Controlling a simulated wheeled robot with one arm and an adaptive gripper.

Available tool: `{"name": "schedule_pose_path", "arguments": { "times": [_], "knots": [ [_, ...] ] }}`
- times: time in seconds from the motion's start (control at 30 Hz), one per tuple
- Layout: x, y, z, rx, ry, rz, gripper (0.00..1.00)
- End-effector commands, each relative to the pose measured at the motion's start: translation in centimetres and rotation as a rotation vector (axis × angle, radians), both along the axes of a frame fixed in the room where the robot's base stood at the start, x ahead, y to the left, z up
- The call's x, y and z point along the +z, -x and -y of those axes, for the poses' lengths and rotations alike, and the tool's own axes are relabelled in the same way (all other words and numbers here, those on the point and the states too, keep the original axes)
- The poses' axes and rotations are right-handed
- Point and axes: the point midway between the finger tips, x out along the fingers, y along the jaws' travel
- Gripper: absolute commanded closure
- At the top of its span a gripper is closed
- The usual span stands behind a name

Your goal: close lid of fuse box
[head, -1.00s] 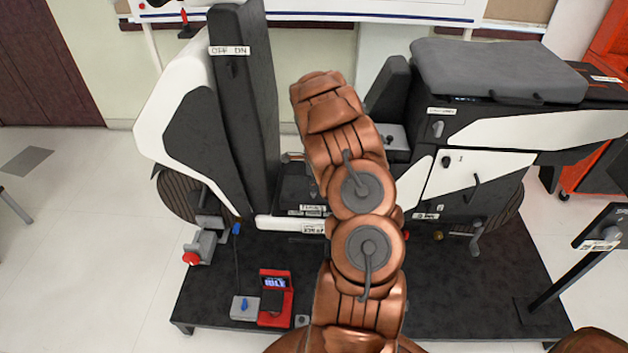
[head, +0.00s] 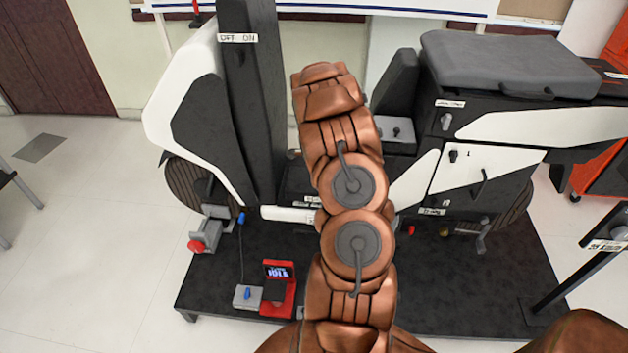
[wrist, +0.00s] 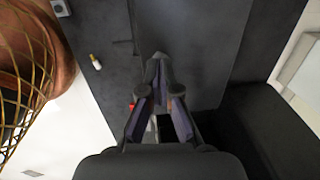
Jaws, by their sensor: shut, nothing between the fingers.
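My gripper shows in the wrist view (wrist: 159,68), its two fingertips together with nothing held. A flat dark grey panel (wrist: 195,40) lies beyond the fingertips; I cannot tell whether they touch it. No part is clearly marked as the fuse box, and I cannot tell whether this panel is its lid. In the head view my copper arm reaches over the middle of the rig and hides my gripper. A dark low part with white labels (head: 298,185) shows partly beside the arm, between the rig's two sides.
The rig stands on a black base plate (head: 460,290). A tall black column (head: 253,100) stands left of my arm. A grey-topped black and white unit (head: 505,65) stands right. A red device with a screen (head: 278,290) sits at the front. A labelled post (head: 605,245) stands far right.

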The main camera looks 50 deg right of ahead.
Motion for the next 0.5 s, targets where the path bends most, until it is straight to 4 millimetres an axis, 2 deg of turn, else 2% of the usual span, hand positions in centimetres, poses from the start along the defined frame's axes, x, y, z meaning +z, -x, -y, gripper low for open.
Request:
{"name": "schedule_pose_path", "arguments": {
  "times": [0.03,0.27,0.5],
  "knots": [
    [-0.8,0.3,-0.3,0.001,-0.009,-0.008,1.00],
    [-1.0,0.3,-0.4,0.001,-0.012,-0.011,1.00],
    [0.4,0.3,-0.6,0.003,-0.011,-0.010,1.00]
  ]
}}
